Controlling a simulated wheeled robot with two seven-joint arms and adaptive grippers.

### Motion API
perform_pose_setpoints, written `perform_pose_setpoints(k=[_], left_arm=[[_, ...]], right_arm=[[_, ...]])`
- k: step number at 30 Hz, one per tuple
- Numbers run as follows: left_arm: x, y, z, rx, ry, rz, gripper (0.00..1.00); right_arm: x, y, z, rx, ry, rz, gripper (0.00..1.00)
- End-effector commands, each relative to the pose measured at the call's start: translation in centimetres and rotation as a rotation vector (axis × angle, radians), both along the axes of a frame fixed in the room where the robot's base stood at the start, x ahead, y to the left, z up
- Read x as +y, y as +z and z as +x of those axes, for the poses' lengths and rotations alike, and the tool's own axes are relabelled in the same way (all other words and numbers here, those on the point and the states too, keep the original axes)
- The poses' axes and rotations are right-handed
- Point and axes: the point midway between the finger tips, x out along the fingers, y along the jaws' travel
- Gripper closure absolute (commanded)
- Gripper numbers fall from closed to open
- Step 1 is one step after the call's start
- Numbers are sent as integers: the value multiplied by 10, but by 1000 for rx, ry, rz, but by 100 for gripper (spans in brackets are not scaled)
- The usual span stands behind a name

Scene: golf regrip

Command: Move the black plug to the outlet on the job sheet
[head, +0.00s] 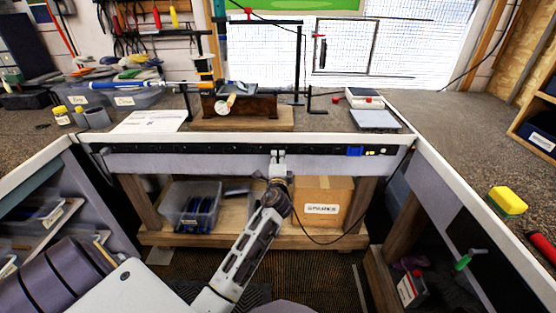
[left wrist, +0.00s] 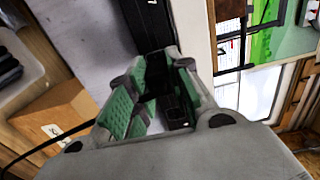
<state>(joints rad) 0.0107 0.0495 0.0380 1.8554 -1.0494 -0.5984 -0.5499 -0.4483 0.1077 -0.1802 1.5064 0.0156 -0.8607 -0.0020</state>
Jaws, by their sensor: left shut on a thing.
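The black power strip (head: 200,149) runs along the front edge of the workbench. My left gripper (head: 277,155) is at the middle of this strip, reaching up from below. In the left wrist view its green-padded fingers (left wrist: 158,100) are shut on the black plug (left wrist: 178,113), close to the strip (left wrist: 146,22). I cannot tell whether the plug is seated in an outlet. A black cable (left wrist: 50,143) runs off to the left there. The job sheet (head: 150,121) lies on the left of the bench; its print is too small to read. My right gripper is not in view.
A blue item (head: 355,151) sits toward the strip's right end. Below are a clear bin (head: 190,207) and a cardboard box (head: 322,203) on a low shelf. A golf club in a clamp (head: 206,84) and a scale (head: 375,118) stand on the bench.

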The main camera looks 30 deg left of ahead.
Motion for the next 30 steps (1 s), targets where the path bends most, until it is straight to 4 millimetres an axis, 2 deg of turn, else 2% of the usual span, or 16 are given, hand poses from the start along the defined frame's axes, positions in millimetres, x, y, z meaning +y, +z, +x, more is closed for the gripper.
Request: perform_pose_setpoints(k=[17,30], left_arm=[[1,0,2,0,0,0,100],[5,0,8,1,0,1,100]], right_arm=[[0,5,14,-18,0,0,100],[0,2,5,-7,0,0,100]])
